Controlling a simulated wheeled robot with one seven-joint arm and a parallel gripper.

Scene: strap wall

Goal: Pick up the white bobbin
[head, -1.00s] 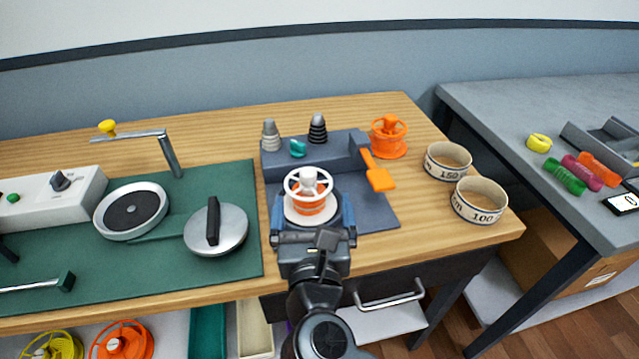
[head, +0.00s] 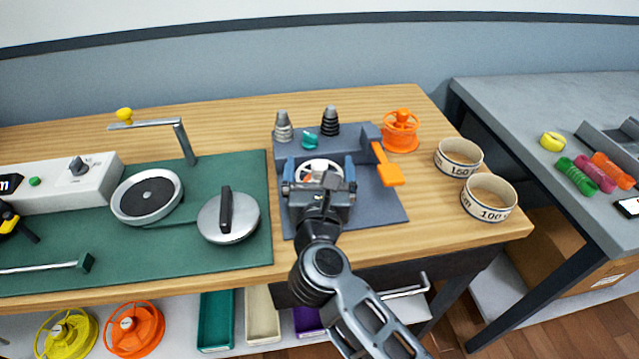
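The white bobbin (head: 319,168) sits on the grey-blue base plate (head: 384,212), in front of the raised block. My gripper (head: 320,172) reaches over the plate from the front. Its two blue-grey fingers stand apart, one to the left and one to the right of the bobbin. I see no clear sign of the fingers clamping it, and contact is hidden.
An orange paddle lever (head: 389,170) juts out just right of the bobbin. Grey cone (head: 283,127) and black cone (head: 330,121) stand behind. An orange spool (head: 401,132) and two round bowls (head: 489,197) are to the right. A silver lid (head: 228,219) lies left on the green mat.

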